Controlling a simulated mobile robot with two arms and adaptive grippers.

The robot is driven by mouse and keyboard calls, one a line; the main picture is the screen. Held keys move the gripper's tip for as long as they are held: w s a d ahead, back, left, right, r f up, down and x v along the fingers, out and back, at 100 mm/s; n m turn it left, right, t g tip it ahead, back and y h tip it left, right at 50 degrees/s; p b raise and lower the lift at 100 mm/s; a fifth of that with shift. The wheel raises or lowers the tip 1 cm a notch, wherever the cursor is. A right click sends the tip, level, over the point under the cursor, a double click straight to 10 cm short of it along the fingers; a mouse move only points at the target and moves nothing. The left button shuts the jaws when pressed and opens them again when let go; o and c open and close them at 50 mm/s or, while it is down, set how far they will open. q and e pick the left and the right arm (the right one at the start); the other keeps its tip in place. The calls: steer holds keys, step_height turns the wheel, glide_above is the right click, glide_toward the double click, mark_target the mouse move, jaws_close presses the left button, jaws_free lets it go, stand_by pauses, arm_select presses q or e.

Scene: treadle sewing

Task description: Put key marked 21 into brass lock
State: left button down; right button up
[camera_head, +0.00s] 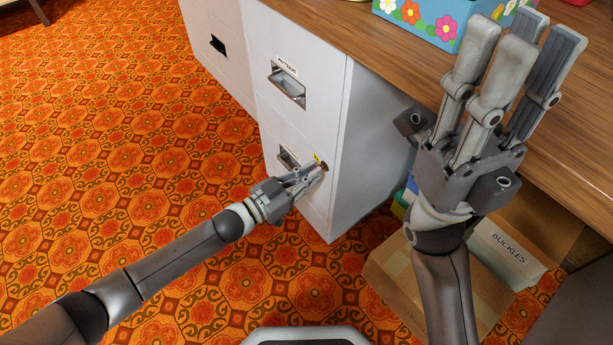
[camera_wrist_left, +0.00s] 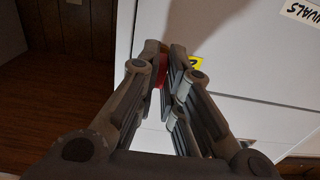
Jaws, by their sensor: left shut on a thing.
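My left gripper (camera_head: 318,172) is at the front of the white filing cabinet, by the upper right corner of its lower drawer. In the left wrist view its fingers (camera_wrist_left: 162,62) are closed on a small red thing (camera_wrist_left: 160,72), which looks like a key's head; no number is readable on it. A small brass-coloured spot, apparently the lock (camera_head: 324,166), shows right at the fingertips. The fingers hide most of it, so I cannot tell whether the key is inside it. My right gripper (camera_head: 515,60) is open and empty, raised over the wooden worktop.
The cabinet (camera_head: 340,180) has labelled drawers with recessed handles; a yellow tag (camera_head: 316,158) is beside the fingertips. A flowered blue box (camera_head: 420,20) stands on the worktop (camera_head: 375,45). Below are a cardboard box (camera_head: 395,275) and a box labelled BUCKLES (camera_head: 508,250). Carpet at left is clear.

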arm_select(q)
steer(key=shift+w+d, duration=0.2)
steer(key=shift+d, duration=0.1)
steer(key=c, duration=1.5)
jaws_free()
steer(key=shift+a, duration=0.1)
steer(key=v, duration=1.2)
